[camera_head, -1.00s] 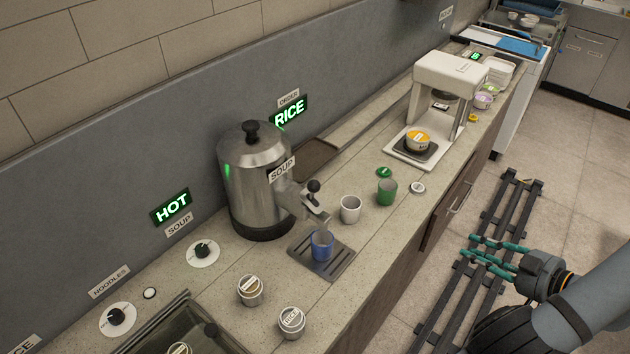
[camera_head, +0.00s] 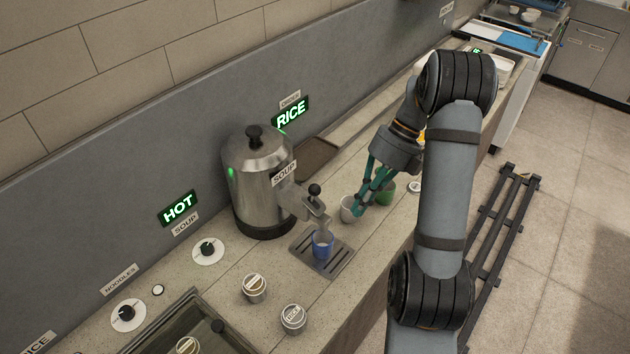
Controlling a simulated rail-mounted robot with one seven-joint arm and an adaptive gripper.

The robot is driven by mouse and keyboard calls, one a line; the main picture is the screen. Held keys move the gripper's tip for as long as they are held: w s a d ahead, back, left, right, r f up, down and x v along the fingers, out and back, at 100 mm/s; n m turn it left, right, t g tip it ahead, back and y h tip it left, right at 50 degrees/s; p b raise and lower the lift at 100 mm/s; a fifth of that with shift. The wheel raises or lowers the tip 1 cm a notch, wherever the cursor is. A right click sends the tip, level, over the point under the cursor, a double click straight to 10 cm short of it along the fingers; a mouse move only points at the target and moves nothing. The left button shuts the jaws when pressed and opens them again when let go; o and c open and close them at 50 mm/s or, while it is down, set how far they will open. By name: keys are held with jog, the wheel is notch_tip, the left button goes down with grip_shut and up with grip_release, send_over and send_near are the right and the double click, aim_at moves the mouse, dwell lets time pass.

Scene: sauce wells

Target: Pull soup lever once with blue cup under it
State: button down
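The steel soup dispenser (camera_head: 258,185) stands against the wall, with a spout and a black-knobbed lever (camera_head: 314,190) at its front right. The lever's knob points up. The blue cup (camera_head: 322,246) stands upright on the slotted drip tray (camera_head: 338,262), under the spout. My gripper (camera_head: 358,208) has teal fingers and points down over the counter, right of the lever and apart from it. Its fingers overlap the white cup and green cup in the picture; contact cannot be told. The gap between the fingertips is unclear.
A white cup (camera_head: 347,205) and a green cup (camera_head: 387,190) stand right of the tray. Two labelled containers (camera_head: 254,288) (camera_head: 293,319) stand in front of the dispenser. A soup knob (camera_head: 208,249) is at its left. My arm hides much of the right counter.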

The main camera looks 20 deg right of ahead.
aim_at(312, 187)
jog(key=w+a+r+n+t+h+p, duration=0.1)
jog(key=w+a+r+n+h+p, duration=0.1)
jog(key=w+a+r+n+h, duration=0.5)
jog(key=w+a+r+n, duration=0.1)
jog(key=a+r+n, duration=0.2)
jog(key=n, duration=0.1)
jog(key=shift+a+r+n+t, duration=0.15)
jog(key=shift+r+n+t, duration=0.15)
jog(key=shift+r, duration=0.1)
jog(key=shift+f, duration=0.1)
jog(key=f+b, duration=0.6)
jog(key=shift+s+d+f, duration=0.2)
jog(key=shift+d+f, duration=0.05)
jog(key=shift+f, duration=0.15)
jog(key=shift+s, duration=0.3)
jog(key=shift+f, duration=0.1)
